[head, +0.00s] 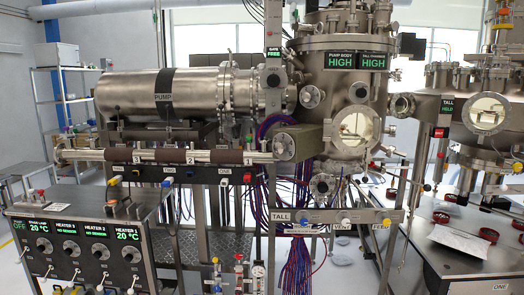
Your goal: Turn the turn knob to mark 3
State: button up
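No knob in view carries a readable label "turn knob", so I cannot tell which one it is. A grey heater control box (84,252) at the lower left has a row of round dials on its front. One is the dark dial (71,248) under the "HEATER 3" label, and another is the dial (131,257) under "HEATER 1". Any marks around the dials are too small to read. A round disc (285,147) sits on the end of a grey block right of the middle. My gripper is not in view.
A steel pump cylinder (135,94) lies behind the box. A tall steel chamber (341,80) with "HIGH" displays stands at the centre right. A steel rail (345,216) crosses in front of hanging cables. A metal table (455,255) with red rings is at the right.

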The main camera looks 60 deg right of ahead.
aim_at(279, 147)
jog(key=z, duration=0.1)
jog(key=i, duration=1.15)
jog(key=z, duration=0.35)
